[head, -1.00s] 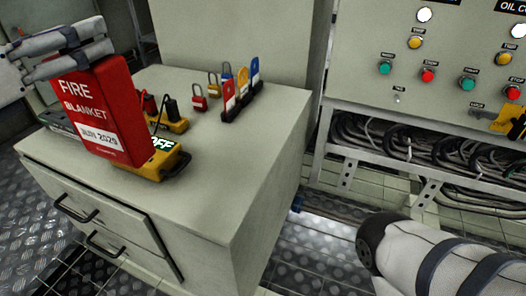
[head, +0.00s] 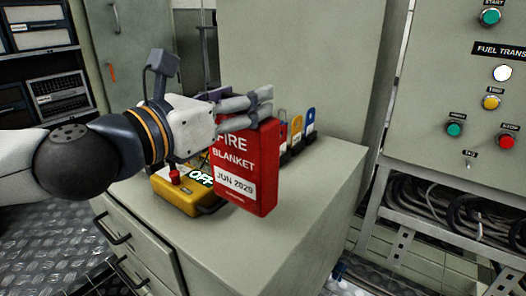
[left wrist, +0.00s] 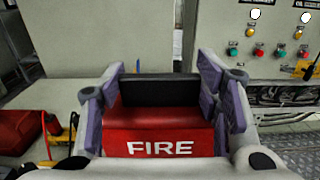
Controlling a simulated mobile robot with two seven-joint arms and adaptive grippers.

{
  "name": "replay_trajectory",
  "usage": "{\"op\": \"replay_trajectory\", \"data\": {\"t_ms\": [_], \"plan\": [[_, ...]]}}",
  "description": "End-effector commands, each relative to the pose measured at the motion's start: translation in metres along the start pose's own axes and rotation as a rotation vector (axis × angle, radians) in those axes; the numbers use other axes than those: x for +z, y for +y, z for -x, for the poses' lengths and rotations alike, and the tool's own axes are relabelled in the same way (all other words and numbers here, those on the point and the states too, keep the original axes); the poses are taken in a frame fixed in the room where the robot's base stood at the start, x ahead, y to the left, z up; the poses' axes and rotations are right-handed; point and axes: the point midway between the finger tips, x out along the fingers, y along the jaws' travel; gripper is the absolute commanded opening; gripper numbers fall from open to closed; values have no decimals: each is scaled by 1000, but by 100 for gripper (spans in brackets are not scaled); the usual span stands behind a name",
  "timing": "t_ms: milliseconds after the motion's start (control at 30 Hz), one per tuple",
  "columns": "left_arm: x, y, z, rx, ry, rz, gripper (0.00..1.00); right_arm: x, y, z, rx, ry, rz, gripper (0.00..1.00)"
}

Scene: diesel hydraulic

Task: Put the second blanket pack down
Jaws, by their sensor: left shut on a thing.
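The red fire blanket pack (head: 243,178) is upright in the head view, with white FIRE BLANKET lettering and a white label reading JUN 2029. My left gripper (head: 256,106) is shut on its top end. In the left wrist view the pack (left wrist: 160,143) sits between the two fingers (left wrist: 163,98), with a dark strip along its far edge. The pack is over the grey cabinet top (head: 290,226); I cannot tell whether its bottom touches it. My right gripper is not in view.
A yellow device (head: 178,196) marked OFF stands left of the pack. Tagged padlocks on a rack (head: 297,138) are behind it. The cabinet top right of the pack is clear. A control panel (head: 460,100) stands at right. A red object (left wrist: 22,130) shows at left in the wrist view.

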Motion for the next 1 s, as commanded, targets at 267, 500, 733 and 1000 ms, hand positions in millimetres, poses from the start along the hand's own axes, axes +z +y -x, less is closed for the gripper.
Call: {"op": "replay_trajectory", "data": {"t_ms": [267, 500, 733, 1000], "plan": [[-37, -17, -22, 1, 0, 1, 0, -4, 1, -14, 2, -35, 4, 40], [-57, -23, -30, 0, 2, 1, 0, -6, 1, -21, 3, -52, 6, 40], [-76, -23, -29, -1, -2, -1, 0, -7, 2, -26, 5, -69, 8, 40], [-78, -23, -28, -1, -2, -1, 0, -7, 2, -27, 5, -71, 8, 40]]}}
